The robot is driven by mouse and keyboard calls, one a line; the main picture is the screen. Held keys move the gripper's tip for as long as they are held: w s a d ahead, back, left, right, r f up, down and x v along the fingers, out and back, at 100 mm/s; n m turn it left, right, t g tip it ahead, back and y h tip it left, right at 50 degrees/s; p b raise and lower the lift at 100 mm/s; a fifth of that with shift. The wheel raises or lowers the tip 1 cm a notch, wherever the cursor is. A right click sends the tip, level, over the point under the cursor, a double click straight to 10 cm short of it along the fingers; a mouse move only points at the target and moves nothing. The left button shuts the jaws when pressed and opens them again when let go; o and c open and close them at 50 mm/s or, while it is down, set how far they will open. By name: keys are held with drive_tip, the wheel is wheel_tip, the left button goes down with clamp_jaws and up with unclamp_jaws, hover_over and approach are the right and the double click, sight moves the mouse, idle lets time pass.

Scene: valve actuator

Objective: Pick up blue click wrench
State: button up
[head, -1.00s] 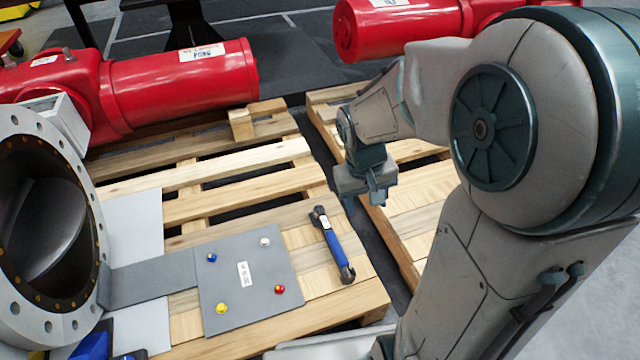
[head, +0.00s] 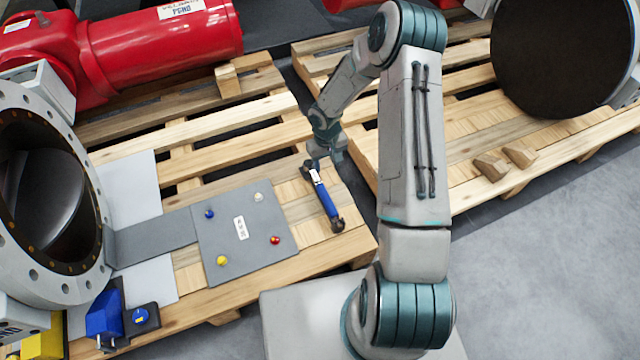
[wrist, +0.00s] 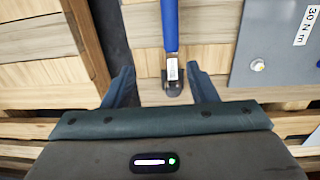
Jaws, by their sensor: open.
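The blue click wrench (head: 327,200) lies on the wooden pallet, just right of the grey plate, with a dark head at each end and a blue handle. In the wrist view its blue handle (wrist: 170,25) runs up out of the picture, and its dark lower end lies between the finger tips. My gripper (head: 326,158) is at the wrench's far end in the head view. In the wrist view my gripper (wrist: 158,75) is open, one finger on each side of the wrench's end. I cannot tell how far above the wrench the fingers are.
The grey plate (head: 270,232) with coloured knobs lies left of the wrench. A large flanged valve (head: 85,270) stands at the far left. Red actuator cylinders (head: 160,45) lie behind. Two wood blocks (head: 490,166) rest on the right pallet. A dark gap separates the pallets.

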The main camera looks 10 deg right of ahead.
sight(322, 188)
drive_tip(key=f+b, duration=0.1)
drive_tip(key=f, duration=0.3)
drive_tip(key=f+b, duration=0.1)
drive_tip(key=f, duration=0.3)
drive_tip(key=a+f, duration=0.1)
drive_tip(key=f, duration=0.2)
drive_tip(key=shift+w+f+b, duration=0.25)
drive_tip(key=shift+f+b, duration=0.15)
drive_tip(key=f+b, duration=0.2)
drive_tip(key=f, duration=0.3)
drive_tip(key=shift+a+b, duration=0.2)
drive_tip(key=shift+b, duration=0.15)
clamp_jaws()
